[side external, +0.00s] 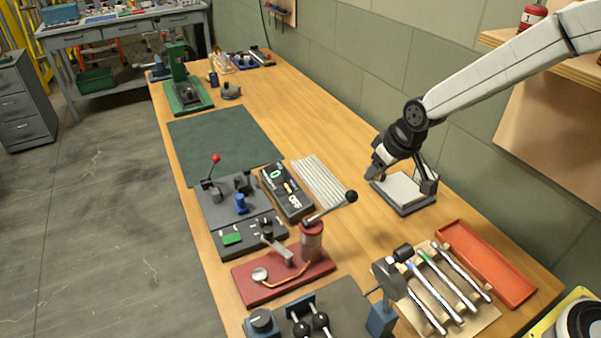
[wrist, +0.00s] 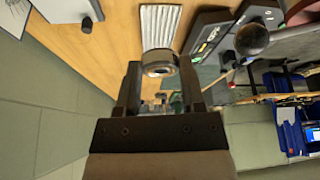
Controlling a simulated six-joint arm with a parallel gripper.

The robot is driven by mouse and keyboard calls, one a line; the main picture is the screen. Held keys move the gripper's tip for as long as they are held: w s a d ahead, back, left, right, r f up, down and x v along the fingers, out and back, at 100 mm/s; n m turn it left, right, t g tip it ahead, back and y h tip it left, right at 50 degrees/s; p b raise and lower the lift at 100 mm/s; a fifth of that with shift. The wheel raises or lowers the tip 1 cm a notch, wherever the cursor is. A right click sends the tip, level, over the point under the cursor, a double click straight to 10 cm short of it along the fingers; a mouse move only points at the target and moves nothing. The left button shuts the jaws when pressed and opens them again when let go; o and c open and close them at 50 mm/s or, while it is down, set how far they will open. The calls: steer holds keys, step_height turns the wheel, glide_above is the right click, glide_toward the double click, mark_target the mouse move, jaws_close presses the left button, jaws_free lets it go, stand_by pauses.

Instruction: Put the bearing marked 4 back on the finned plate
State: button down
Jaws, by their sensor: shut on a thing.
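The finned plate (side external: 318,182) is a pale ribbed plate lying on the wooden table, right of a black box. It also shows at the top of the wrist view (wrist: 160,26). My gripper (side external: 376,170) is right of the finned plate in the side view, apart from it and above the table. In the wrist view my gripper (wrist: 159,75) is shut on a metal ring-shaped bearing (wrist: 159,57), held at the fingertips. No number on the bearing can be read. In the side view the bearing is too small to make out.
A white-topped device (side external: 403,190) stands close beside my gripper. The black box (side external: 287,192) borders the finned plate on the left. A red stand (side external: 290,272) with a black-knobbed lever (side external: 350,197) rises in front.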

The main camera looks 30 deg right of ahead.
steer(key=shift+f, duration=0.5)
steer(key=shift+w, duration=0.15)
steer(key=w+a+f, duration=0.1)
steer(key=w+f, duration=0.3)
steer(key=w, duration=0.4)
glide_toward(328, 188)
steer(key=shift+w+a+f, duration=0.15)
steer(key=shift+w+f, duration=0.25)
steer(key=shift+f, duration=0.15)
steer(key=shift+w+f, duration=0.65)
steer(key=shift+w+a+f, duration=0.1)
steer(key=shift+w+f, duration=0.15)
steer(key=shift+f, duration=1.6)
steer(key=shift+f, duration=0.1)
